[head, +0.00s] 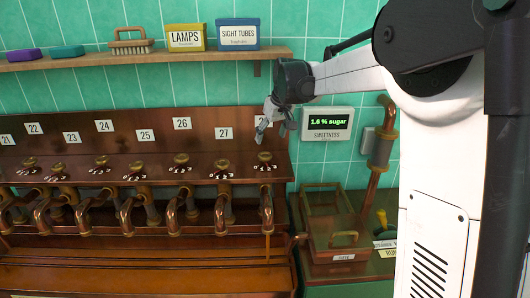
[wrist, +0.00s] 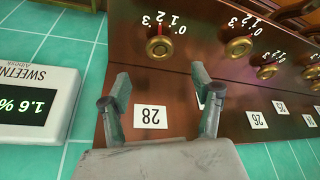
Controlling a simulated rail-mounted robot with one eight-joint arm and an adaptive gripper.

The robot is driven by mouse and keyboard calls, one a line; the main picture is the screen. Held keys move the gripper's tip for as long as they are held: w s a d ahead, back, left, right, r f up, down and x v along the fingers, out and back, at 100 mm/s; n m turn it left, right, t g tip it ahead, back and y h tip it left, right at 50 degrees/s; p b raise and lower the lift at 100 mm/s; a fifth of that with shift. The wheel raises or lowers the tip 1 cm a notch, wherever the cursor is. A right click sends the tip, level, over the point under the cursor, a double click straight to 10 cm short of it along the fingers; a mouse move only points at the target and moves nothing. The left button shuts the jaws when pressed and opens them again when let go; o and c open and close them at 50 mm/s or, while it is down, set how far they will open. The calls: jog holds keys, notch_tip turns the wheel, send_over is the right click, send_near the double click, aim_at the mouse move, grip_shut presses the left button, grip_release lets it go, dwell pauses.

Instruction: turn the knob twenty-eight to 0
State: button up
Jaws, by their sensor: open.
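Knob twenty-eight (head: 264,157) is a round brass knob at the right end of the row on the copper-brown panel. The wrist view shows the knob (wrist: 160,47) with a red mark and a scale 0 to 3; the mark appears to point near 2. My gripper (head: 263,131) is in front of the panel, above the knob, and hides the 28 label in the head view. In the wrist view my gripper (wrist: 160,78) is open and empty. The 28 label (wrist: 150,117) shows between its fingers, with the knob beyond the fingertips, apart from them.
Knob twenty-seven (head: 222,165) sits just left. A thin brown stream (head: 267,246) shows below spout twenty-eight. A display (head: 328,123) reads 1.6 % sugar, right of the panel. A copper tray (head: 325,205) and a vertical pipe (head: 383,150) stand at right. A shelf (head: 130,58) runs above.

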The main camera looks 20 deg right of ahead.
aim_at(265, 154)
jog(key=p+x, duration=0.1)
jog(key=x, duration=0.8)
jog(key=shift+w+f, duration=0.15)
jog(key=shift+f, duration=0.15)
jog(key=shift+c, duration=0.5)
jog(key=c, duration=1.1)
jog(key=shift+o, duration=0.2)
jog(key=shift+m, duration=0.4)
jog(key=m+h+b, duration=0.1)
jog(key=m, duration=0.1)
jog(key=m+h+b, duration=0.1)
jog(key=m+b, duration=0.1)
jog(key=shift+a+b, duration=0.2)
jog(key=shift+b, duration=0.1)
jog(key=m+h+b, duration=0.1)
jog(key=m, duration=0.3)
jog(key=shift+w+a+m+g+h+b, duration=0.1)
jog(key=shift+m+g+h+b, duration=0.55)
jog(key=shift+m, duration=0.85)
